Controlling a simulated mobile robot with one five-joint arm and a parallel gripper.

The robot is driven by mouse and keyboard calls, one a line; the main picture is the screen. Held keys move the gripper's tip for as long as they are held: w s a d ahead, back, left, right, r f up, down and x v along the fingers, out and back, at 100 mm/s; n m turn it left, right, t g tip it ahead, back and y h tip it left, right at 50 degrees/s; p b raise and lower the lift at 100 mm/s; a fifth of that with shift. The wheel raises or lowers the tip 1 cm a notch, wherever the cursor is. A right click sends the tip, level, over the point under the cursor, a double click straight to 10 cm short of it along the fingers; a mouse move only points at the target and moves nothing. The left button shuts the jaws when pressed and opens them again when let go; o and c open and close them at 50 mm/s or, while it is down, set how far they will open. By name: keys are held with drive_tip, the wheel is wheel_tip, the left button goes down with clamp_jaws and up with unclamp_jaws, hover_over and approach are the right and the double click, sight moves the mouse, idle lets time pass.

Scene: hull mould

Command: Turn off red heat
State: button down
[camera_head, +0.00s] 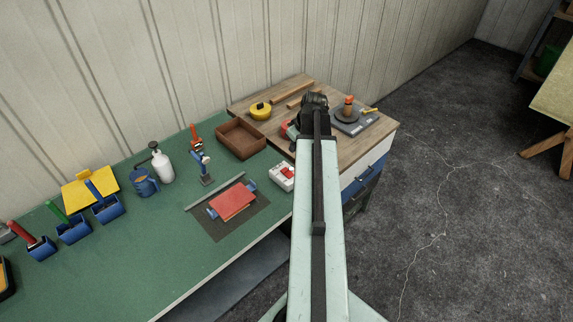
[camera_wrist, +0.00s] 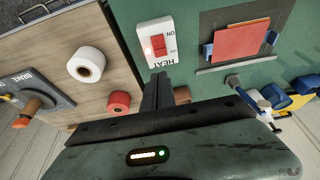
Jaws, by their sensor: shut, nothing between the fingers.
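The white heat switch box (camera_head: 282,176) stands on the green bench, near its right end. In the wrist view, the box (camera_wrist: 168,58) is marked HEAT and ON. It has a red rocker switch (camera_wrist: 158,42) and a small lit red lamp (camera_wrist: 147,51). Which way the rocker is tipped is hard to tell. My gripper (camera_wrist: 158,78) is shut and empty, with its fingertips just below the box in the wrist view and seemingly apart from it. In the head view my arm hides most of the gripper.
A red block (camera_head: 233,203) sits between blue clamps on a dark mat beside the box. A red roll (camera_wrist: 119,103) and a white roll (camera_wrist: 86,65) lie near my fingers.

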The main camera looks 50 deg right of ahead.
sight(285, 170)
drive_tip(key=b+x, duration=0.9)
drive_tip(key=s+b+x, duration=0.1)
drive_tip(key=b+x, duration=0.3)
drive_tip(key=x, duration=0.1)
drive_tip(key=shift+f+b, duration=0.25)
drive_tip(key=shift+b, duration=0.05)
drive_tip(key=shift+r, duration=0.1)
drive_tip(key=shift+w, duration=0.1)
